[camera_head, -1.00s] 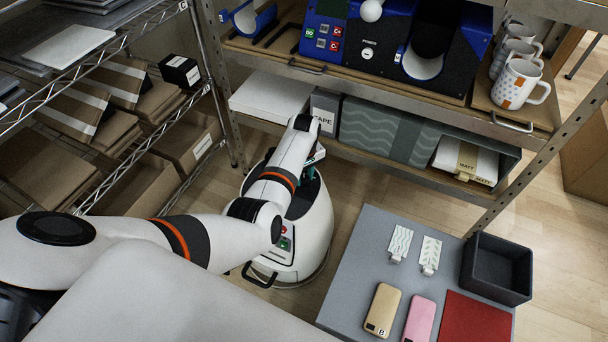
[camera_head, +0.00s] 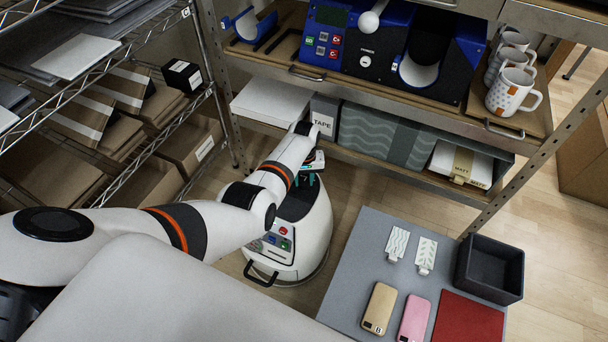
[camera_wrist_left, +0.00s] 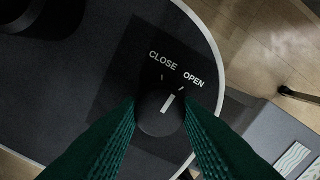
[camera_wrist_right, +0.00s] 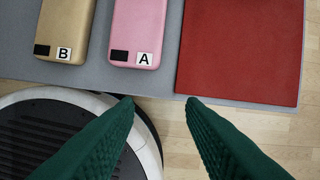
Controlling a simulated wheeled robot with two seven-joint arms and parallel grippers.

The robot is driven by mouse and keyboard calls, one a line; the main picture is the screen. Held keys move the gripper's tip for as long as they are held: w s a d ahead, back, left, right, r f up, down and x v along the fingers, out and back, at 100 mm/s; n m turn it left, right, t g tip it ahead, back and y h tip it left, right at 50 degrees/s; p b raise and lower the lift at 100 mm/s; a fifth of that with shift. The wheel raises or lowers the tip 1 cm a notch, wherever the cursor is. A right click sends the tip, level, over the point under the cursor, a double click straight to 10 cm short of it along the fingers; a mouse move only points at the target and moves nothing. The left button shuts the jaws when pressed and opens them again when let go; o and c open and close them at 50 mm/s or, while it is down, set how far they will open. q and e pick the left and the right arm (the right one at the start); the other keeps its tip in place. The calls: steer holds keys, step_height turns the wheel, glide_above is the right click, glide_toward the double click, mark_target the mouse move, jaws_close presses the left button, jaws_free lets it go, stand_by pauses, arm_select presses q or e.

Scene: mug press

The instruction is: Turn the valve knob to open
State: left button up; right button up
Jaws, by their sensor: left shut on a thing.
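The valve knob (camera_wrist_left: 153,122) is black and round with a white pointer line, on the dark top of a white round machine (camera_head: 310,235). In the left wrist view the pointer leans up and right, roughly in line with the tick by the OPEN label (camera_wrist_left: 193,80). The CLOSE label (camera_wrist_left: 163,61) is to its left. My left gripper (camera_head: 307,179) reaches down onto the machine top, its green fingers shut on the knob's two sides. In the head view the knob is hidden. My right gripper (camera_wrist_right: 160,100) is open and empty; it shows only in the right wrist view.
Shelves with a blue machine and mugs (camera_head: 512,90) stand behind. A wire rack with cartons is at left. Floor shows between.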

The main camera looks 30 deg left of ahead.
arm_select(q)
steer(key=m, duration=0.2)
steer(key=shift+r+m+p, duration=0.1)
steer(key=shift+m+p, duration=0.2)
steer(key=shift+p, duration=0.05)
steer(key=shift+m, duration=1.1)
arm_select(e)
steer(key=shift+s+d+f, duration=0.1)
steer(key=shift+s+f, duration=0.15)
steer(key=shift+f, duration=0.5)
steer(key=shift+s+a+f, duration=0.1)
steer(key=shift+s+f, duration=0.2)
steer(key=shift+f, duration=0.5)
steer(key=shift+s+d+f, duration=0.1)
steer(key=shift+s+f, duration=0.15)
steer(key=shift+f, duration=0.5)
arm_select(q)
steer(key=o, duration=1)
